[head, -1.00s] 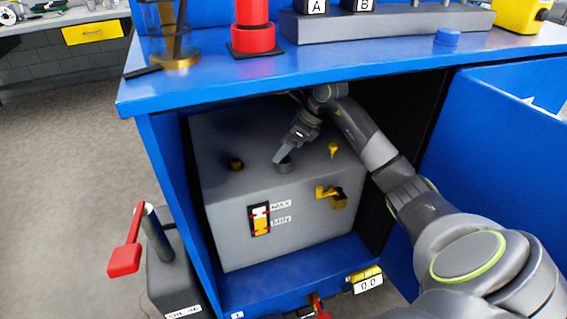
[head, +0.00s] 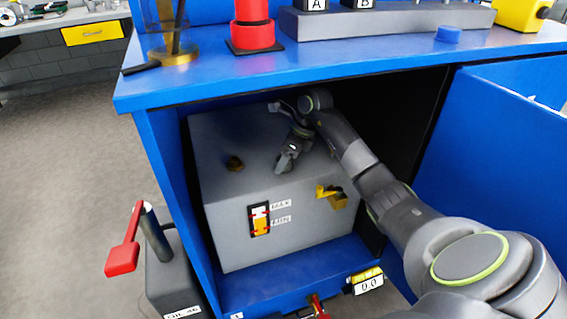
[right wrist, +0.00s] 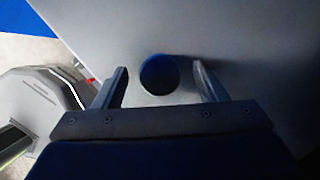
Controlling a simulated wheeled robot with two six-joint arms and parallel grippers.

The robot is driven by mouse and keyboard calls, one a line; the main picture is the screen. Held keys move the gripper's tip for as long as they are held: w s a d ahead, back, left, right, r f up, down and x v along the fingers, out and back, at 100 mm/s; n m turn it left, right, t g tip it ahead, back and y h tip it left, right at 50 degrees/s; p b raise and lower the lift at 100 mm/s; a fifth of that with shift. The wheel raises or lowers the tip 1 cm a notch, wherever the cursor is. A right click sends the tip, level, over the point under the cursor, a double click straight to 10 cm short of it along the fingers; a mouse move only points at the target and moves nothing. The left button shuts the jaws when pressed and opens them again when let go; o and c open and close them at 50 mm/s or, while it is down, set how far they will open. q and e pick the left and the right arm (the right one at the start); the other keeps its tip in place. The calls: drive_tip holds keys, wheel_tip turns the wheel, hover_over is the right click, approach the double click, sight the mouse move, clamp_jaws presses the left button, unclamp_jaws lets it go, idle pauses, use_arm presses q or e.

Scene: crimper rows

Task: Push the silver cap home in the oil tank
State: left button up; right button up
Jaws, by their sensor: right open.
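The grey oil tank (head: 240,208) stands inside the open blue cabinet. My right gripper (head: 284,165) is low over the tank's top, and it hides the spot beneath it in the head view. In the right wrist view a round, dark-looking cap (right wrist: 160,75), which I take for the silver cap, lies between the fingers of the right gripper (right wrist: 160,67). The fingers are open, with a gap to the cap on both sides. I cannot tell how deep the cap sits. My left gripper is not in view.
A yellow tap (head: 330,193) and a level gauge (head: 260,218) are on the tank's front. The cabinet top (head: 290,73) overhangs my arm. The open blue door (head: 500,160) is at the right.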

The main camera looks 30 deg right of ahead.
drive_tip(key=c, duration=1.1)
drive_tip(key=shift+r, duration=0.15)
